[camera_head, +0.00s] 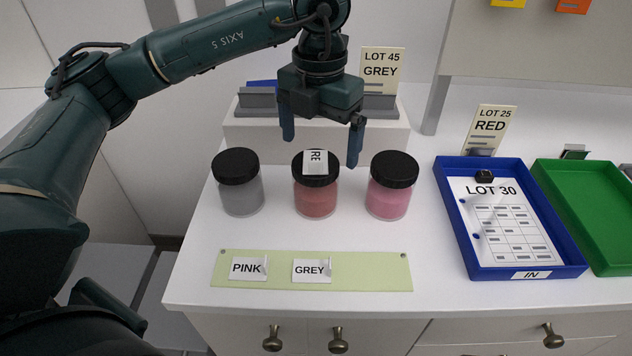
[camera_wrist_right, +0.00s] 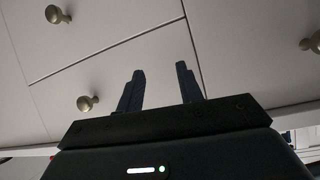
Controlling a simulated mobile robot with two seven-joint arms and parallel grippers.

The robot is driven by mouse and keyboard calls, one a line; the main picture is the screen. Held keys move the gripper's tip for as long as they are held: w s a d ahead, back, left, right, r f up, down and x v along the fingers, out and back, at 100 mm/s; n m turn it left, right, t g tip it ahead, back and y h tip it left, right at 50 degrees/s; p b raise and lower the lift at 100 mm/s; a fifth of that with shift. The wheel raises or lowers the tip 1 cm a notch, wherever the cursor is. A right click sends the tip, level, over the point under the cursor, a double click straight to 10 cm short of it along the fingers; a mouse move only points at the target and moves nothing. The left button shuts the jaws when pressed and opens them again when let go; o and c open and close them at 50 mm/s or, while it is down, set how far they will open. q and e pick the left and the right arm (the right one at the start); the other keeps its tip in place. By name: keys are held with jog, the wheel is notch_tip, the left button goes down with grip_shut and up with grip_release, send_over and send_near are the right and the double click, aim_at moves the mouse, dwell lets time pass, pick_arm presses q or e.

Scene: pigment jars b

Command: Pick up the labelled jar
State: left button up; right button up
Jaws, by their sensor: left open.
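Three glass jars with black lids stand in a row on the white counter. The middle jar (camera_head: 316,199) holds red pigment and has a white label (camera_head: 315,161) on its lid, partly readable as "RE". A grey jar (camera_head: 240,192) stands left of it and a pink jar (camera_head: 391,201) right of it; neither shows a label. My left gripper (camera_head: 321,150) is open above the middle jar, its fingers apart on either side of the lid in the picture, holding nothing. My right gripper (camera_wrist_right: 160,85) is open and empty, in front of the drawer fronts in the right wrist view.
A green strip (camera_head: 370,272) with "PINK" (camera_head: 247,268) and "GREY" (camera_head: 312,270) labels lies in front. A blue tray (camera_head: 574,270) with a "LOT 30" sheet and a green tray (camera_head: 605,262) stand right. A raised block (camera_head: 250,138) with a "LOT 45 GREY" card (camera_head: 383,66) is behind.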

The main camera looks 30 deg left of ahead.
aim_at(315, 166)
pick_arm(q)
jog(key=shift+s+a+f+p, duration=0.15)
jog(key=shift+f+p, duration=0.1)
jog(key=shift+f, duration=1.2)
jog(key=shift+a+f+p, duration=0.1)
jog(key=shift+f+p, duration=0.1)
jog(key=shift+f, duration=1.25)
jog(key=shift+c, duration=0.6)
jog(key=c, duration=1.1)
